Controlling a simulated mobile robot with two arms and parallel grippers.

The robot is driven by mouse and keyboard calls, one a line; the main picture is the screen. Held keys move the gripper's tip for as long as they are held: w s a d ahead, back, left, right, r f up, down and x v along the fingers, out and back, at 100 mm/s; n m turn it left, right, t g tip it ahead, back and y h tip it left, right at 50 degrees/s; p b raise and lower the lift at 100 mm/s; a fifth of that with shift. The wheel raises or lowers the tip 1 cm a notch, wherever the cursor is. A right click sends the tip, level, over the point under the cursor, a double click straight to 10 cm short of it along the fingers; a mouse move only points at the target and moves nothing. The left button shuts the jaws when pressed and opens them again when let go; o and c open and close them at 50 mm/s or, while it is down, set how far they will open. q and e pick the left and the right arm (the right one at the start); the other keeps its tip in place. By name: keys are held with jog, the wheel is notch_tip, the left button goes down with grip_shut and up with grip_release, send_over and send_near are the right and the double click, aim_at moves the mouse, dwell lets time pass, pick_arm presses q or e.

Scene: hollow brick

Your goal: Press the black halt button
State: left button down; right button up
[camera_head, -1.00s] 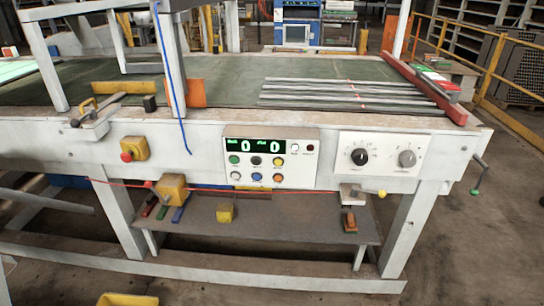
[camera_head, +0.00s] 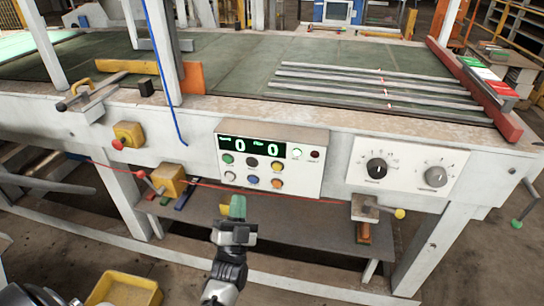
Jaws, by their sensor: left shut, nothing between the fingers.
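The black button (camera_head: 252,162) is a round dark button in the middle of the upper button row on the white control panel (camera_head: 308,178). My left gripper (camera_head: 238,207) is shut and empty, pointing up, below the panel's lower edge in the picture. It appears apart from the panel and covers none of its buttons. My right gripper is not in view.
Below the black button are a blue button (camera_head: 253,180), a white one (camera_head: 229,176) and an orange one (camera_head: 278,183). A dial panel (camera_head: 405,165) is to the right. A yellow box with a red knob (camera_head: 128,135) is to the left. A shelf (camera_head: 310,222) lies beneath the table.

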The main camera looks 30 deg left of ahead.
aim_at(252, 163)
pick_arm(q)
jog(key=shift+r+t+y, duration=0.3)
jog(key=shift+r, duration=0.6)
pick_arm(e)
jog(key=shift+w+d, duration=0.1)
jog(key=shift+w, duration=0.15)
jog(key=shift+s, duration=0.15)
pick_arm(q)
jog(key=shift+w+a+b, duration=0.35)
jog(key=shift+w+b, duration=0.35)
jog(key=shift+w, duration=0.75)
jog(key=shift+w+a+b, duration=0.35)
jog(key=shift+w+b, duration=0.4)
jog(key=shift+w, duration=0.75)
jog(key=shift+w+a+b, duration=0.35)
jog(key=shift+w+b, duration=0.35)
jog(key=shift+w, duration=0.75)
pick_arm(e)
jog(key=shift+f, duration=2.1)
pick_arm(q)
jog(key=shift+w+f, duration=0.1)
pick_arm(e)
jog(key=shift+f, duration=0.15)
pick_arm(q)
jog(key=shift+w+a, duration=0.1)
jog(key=shift+w, duration=0.2)
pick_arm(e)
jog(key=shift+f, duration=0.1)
